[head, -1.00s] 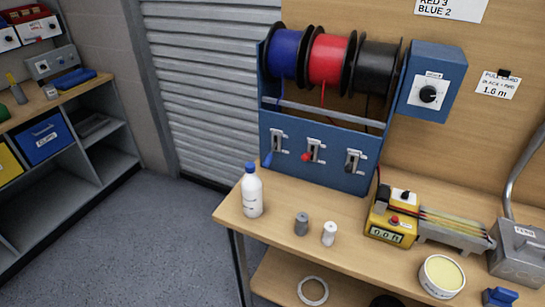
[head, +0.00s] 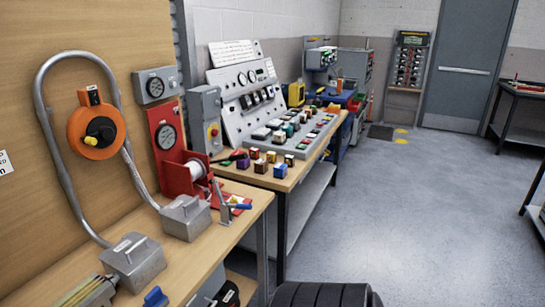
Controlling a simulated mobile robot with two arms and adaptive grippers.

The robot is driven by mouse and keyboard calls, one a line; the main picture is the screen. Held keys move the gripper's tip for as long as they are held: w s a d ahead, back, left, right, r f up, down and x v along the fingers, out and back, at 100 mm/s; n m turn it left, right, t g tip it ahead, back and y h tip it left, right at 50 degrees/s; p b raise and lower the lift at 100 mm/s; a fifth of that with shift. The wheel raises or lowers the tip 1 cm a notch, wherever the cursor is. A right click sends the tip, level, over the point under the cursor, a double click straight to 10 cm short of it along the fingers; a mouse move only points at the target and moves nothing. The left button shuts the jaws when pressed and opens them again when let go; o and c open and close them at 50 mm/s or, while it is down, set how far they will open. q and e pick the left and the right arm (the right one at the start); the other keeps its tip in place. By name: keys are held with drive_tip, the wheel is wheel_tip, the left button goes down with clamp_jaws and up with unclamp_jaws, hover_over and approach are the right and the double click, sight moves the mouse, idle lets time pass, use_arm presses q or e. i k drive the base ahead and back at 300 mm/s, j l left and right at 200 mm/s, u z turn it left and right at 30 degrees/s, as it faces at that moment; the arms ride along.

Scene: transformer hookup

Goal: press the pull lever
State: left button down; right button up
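A small lever with a blue handle (head: 236,206) stands at the right end of the near wooden bench in the head view. It is beside a red stand (head: 176,174) that carries a white spool (head: 195,169) and a round gauge (head: 166,137). No label on the lever can be read, so I cannot tell for sure that it is the pull lever. Neither of my grippers is in view.
Two grey metal boxes (head: 134,261) (head: 186,217) sit on the near bench, joined by a bent grey pipe (head: 45,125). An orange reel (head: 95,132) hangs above. A control console (head: 243,92) stands on the farther bench. Grey floor (head: 400,220) is clear to the right.

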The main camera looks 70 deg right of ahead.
sight(241, 156)
drive_tip(key=z, duration=2)
drive_tip(key=u, duration=1.6)
drive_tip(key=i+l+z, duration=0.1)
drive_tip(key=l, duration=0.3)
drive_tip(key=l+z, duration=0.1)
drive_tip(key=l, duration=0.3)
drive_tip(key=i+l, duration=0.15)
drive_tip(key=l, duration=0.25)
drive_tip(key=i+l+z, duration=0.15)
drive_tip(key=l, duration=0.25)
drive_tip(key=i+l+z, duration=0.1)
drive_tip(key=l, duration=0.3)
drive_tip(key=i+l+z, duration=0.1)
drive_tip(key=l, duration=0.25)
